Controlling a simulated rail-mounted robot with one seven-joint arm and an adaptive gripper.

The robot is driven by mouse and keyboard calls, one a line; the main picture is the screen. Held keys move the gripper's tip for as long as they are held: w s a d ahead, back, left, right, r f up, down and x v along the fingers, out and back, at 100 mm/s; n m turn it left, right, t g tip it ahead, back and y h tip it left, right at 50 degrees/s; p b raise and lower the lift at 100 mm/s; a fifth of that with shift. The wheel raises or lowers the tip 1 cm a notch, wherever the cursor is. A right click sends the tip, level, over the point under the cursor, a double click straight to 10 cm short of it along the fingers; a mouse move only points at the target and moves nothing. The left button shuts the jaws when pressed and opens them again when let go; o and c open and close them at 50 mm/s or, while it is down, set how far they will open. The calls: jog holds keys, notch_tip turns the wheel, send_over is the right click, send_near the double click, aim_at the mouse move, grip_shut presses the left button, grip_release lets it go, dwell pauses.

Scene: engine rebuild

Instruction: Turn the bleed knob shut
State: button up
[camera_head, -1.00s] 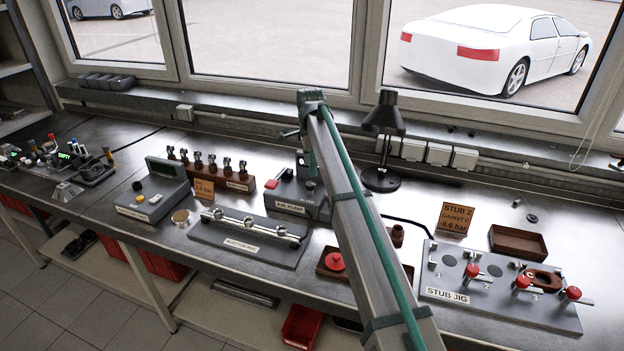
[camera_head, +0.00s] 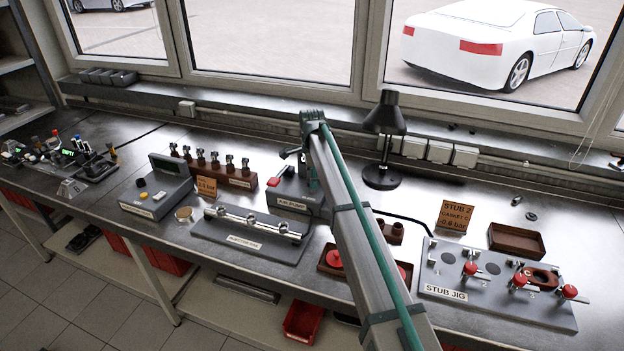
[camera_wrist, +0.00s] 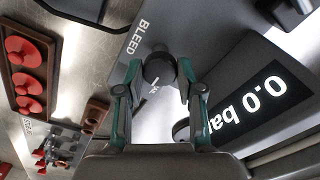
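The bleed knob (camera_wrist: 158,68) is a round black knob on the grey air pump, below the white BLEED lettering in the wrist view. My gripper (camera_wrist: 160,72) has its two teal fingers apart, one on each side of the knob. I cannot tell whether the fingertips touch it. The pump's display (camera_wrist: 248,101) reads 0.0 bar. In the head view the air pump (camera_head: 290,203) stands in the middle of the bench, and my arm hides the knob and most of my gripper.
The injector rail block (camera_head: 245,240) lies front left. A tray with red caps (camera_head: 322,266) is in front, the stub jig (camera_head: 497,315) right and a black lamp (camera_head: 383,178) behind.

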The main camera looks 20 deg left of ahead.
jog(key=c, duration=0.5)
jog(key=shift+n, duration=0.5)
jog(key=n+b, duration=0.1)
jog(key=n, duration=0.1)
jog(key=shift+f+n+b, duration=0.1)
jog(key=shift+n+b, duration=0.25)
jog(key=shift+n, duration=0.05)
jog(key=n+b, duration=0.1)
jog(key=n, duration=0.2)
jog(key=shift+n, duration=0.3)
jog(key=n+b, duration=0.1)
jog(key=n, duration=0.4)
jog(key=shift+b, duration=0.3)
jog(key=n, duration=0.5)
jog(key=shift+b, duration=0.35)
jog(key=shift+n, duration=0.4)
